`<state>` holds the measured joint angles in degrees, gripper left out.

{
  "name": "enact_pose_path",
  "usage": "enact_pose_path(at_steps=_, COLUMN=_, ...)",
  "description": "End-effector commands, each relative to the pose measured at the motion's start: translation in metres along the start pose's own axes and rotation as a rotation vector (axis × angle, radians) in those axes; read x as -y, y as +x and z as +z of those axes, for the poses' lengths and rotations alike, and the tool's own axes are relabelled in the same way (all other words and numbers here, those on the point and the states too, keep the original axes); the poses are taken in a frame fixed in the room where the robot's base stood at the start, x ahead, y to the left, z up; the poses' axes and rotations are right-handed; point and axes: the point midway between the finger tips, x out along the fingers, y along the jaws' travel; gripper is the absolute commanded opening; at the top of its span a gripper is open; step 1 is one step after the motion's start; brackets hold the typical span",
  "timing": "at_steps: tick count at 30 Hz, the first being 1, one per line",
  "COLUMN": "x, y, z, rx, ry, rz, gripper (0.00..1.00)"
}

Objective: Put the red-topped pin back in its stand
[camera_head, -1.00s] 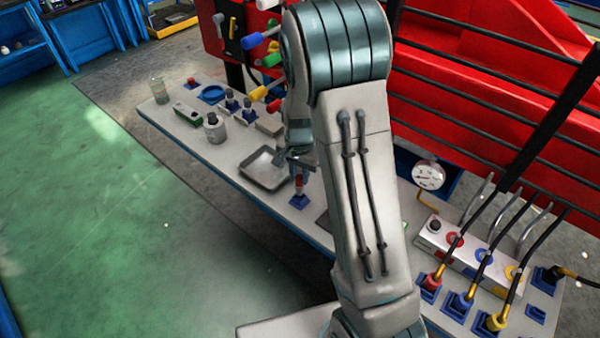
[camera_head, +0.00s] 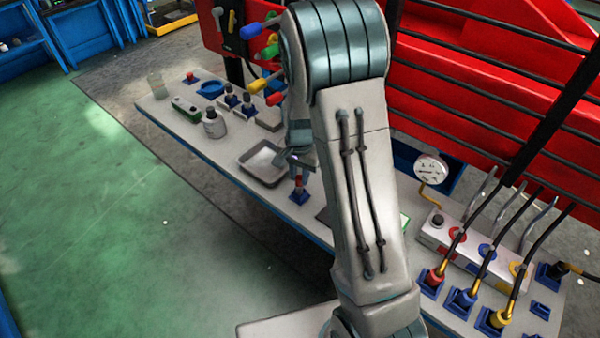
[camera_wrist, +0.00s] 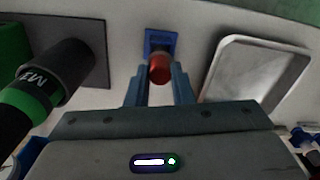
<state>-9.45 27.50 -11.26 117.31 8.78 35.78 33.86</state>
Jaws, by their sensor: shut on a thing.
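The red-topped pin (camera_head: 299,180) is upright at the blue stand (camera_head: 299,197) near the front edge of the bench. My gripper (camera_head: 298,163) is above the stand, partly hidden by my arm. In the wrist view, the pin's red top (camera_wrist: 160,69) sits between the two fingers of my gripper (camera_wrist: 159,82), which is shut on it. The blue square stand (camera_wrist: 161,41) shows just beyond the red top. I cannot tell how deep the pin sits in the stand.
A grey metal tray (camera_head: 264,163) lies beside the stand. A black cylinder with a green band (camera_wrist: 42,80) is at the left of the wrist view. A dial gauge (camera_head: 430,169) and cable plugs are at the right.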

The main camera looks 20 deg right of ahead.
Motion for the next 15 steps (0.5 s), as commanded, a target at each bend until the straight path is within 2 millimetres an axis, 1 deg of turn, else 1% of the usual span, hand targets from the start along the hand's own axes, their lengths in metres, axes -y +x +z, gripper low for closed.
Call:
enact_pose_path(at_steps=1, x=0.0000, y=0.0037, z=0.0000, rx=0.000, ry=0.000, rz=0.000, gripper=0.00)
enact_pose_path(at_steps=7, x=-0.0002, y=0.0117, z=0.0000, rx=0.000, ry=0.000, rz=0.000, gripper=0.00)
enact_pose_path(at_steps=8, x=-0.0001, y=0.0103, z=-0.0001, rx=0.000, ry=0.000, rz=0.000, gripper=0.26)
enact_pose_path(at_steps=9, x=-0.0001, y=0.0096, z=-0.0001, rx=0.000, ry=0.000, rz=0.000, gripper=0.37)
enact_pose_path(at_steps=10, x=-0.0002, y=0.0095, z=-0.0001, rx=0.000, ry=0.000, rz=0.000, gripper=0.46)
enact_pose_path(at_steps=15, x=-0.0002, y=0.0095, z=-0.0001, rx=0.000, ry=0.001, rz=0.000, gripper=0.46)
